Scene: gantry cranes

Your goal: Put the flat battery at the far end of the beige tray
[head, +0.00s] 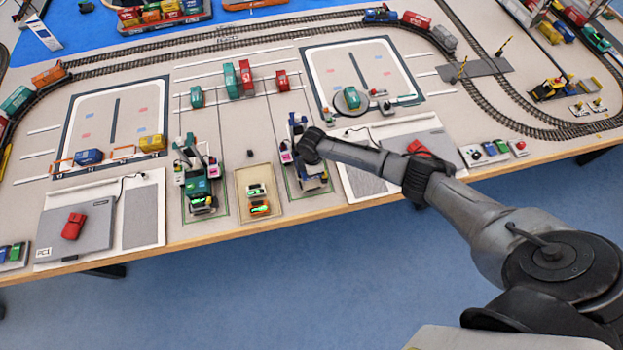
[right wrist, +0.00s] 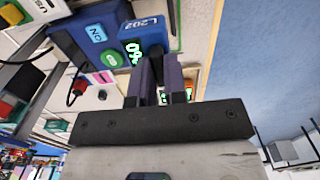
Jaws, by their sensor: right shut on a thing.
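The beige tray (head: 253,174) lies between the green crane (head: 196,180) and the blue crane (head: 321,173) in the head view. Its far end is bare; two small units with green displays, a pale one (head: 257,189) and an orange one (head: 260,209), sit in its middle and near part. My right gripper (right wrist: 160,75) is at the blue crane and is shut on what seems to be the flat battery, mostly hidden between the fingers. Just beyond the fingers, a blue housing marked L202 (right wrist: 142,30) has a green display (right wrist: 134,52) that seems to read 0%. My left gripper is out of view.
A green button (right wrist: 111,58) and a blue ON button (right wrist: 96,34) are close to the fingers. A laptop-like grey panel with a red block (head: 73,226) is at left. Railway tracks run behind. The table's front edge is just before the tray.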

